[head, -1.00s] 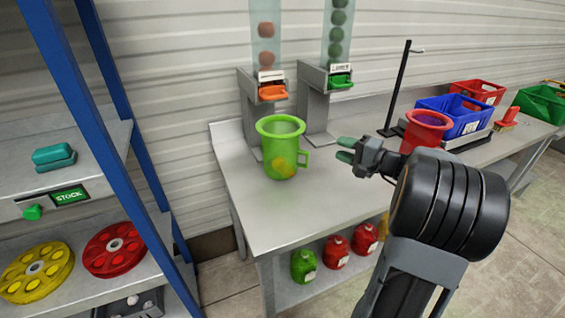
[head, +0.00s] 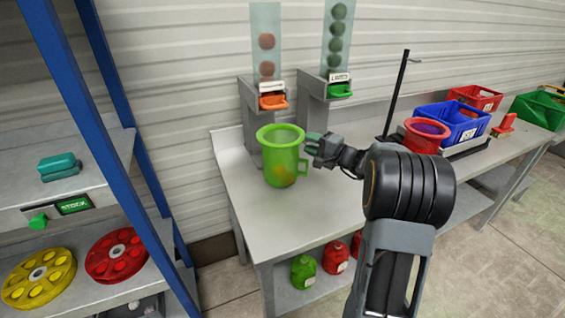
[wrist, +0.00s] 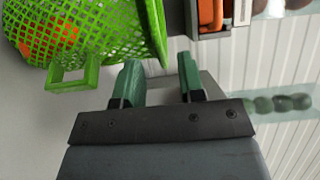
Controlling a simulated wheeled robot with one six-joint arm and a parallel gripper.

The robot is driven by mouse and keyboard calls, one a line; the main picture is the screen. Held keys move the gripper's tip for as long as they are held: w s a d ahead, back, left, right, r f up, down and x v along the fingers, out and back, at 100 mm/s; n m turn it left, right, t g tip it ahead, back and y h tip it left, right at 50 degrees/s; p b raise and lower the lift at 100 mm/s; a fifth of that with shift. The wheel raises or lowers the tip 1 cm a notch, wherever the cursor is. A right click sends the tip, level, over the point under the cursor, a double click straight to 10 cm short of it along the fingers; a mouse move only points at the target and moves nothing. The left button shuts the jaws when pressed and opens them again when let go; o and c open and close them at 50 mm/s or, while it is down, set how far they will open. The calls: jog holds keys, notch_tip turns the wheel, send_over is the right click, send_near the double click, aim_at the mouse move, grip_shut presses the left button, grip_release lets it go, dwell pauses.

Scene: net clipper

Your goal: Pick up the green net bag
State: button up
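The green net bag (head: 281,160) stands upright on the metal table, shaped like a jug with a wide rim and a square handle on its right side. Something orange shows through its mesh. My gripper (head: 312,141) is just right of the bag's rim, near the handle. In the wrist view the bag (wrist: 75,30) fills the upper left, with its handle below it. My gripper (wrist: 158,78) is open there, its two green fingers apart with nothing between them. The left finger is close to the rim; whether they touch, I cannot tell.
Two dispensers with an orange tray (head: 273,102) and a green tray (head: 340,90) stand behind the bag. A red net bag (head: 425,136) and a blue crate (head: 452,122) are to the right. The table's front left (head: 262,225) is clear.

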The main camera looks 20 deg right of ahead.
jog(key=shift+x, duration=0.8)
grip_shut()
